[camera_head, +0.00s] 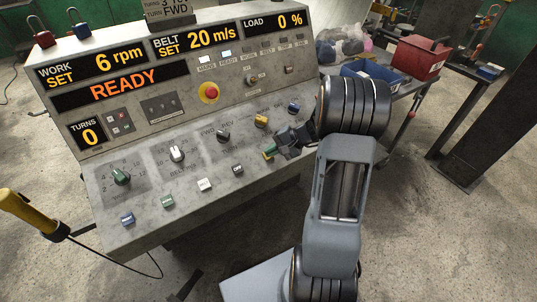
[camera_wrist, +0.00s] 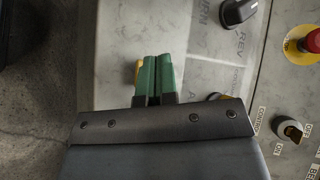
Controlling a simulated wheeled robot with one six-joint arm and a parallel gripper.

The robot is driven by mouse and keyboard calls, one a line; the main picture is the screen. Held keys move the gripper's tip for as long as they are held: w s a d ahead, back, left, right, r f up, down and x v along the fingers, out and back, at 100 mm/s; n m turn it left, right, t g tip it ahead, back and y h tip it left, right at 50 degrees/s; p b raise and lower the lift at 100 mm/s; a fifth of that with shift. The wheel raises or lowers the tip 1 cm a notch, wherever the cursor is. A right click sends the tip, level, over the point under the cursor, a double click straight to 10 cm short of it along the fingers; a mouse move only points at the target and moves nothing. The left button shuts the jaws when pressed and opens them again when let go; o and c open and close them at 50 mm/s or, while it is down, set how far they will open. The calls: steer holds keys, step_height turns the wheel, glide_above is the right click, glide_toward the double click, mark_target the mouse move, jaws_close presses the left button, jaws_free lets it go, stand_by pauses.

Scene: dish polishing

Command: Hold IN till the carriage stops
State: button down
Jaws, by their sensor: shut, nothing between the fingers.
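My gripper (camera_head: 270,151) is shut, with nothing between its green fingertips. Its fingertips are over the front right of the grey control console (camera_head: 150,203). They show in the wrist view (camera_wrist: 156,76), next to a yellow button (camera_wrist: 138,72) that they partly cover. I cannot tell whether they touch it. The button's label is hidden, so I cannot read whether it says IN. The display (camera_head: 105,86) reads READY, and the turns display (camera_head: 88,135) reads 0. I cannot make out the carriage.
A red emergency stop (camera_head: 209,93) is above. A side table with a red box (camera_head: 420,57) stands right. A yellow-handled tool (camera_head: 30,212) is at left.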

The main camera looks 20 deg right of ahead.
steer(key=shift+f, duration=0.2)
stand_by(0.7)
steer(key=shift+w+f+b, duration=0.1)
steer(key=shift+f+b, duration=0.15)
steer(key=shift+b, duration=0.3)
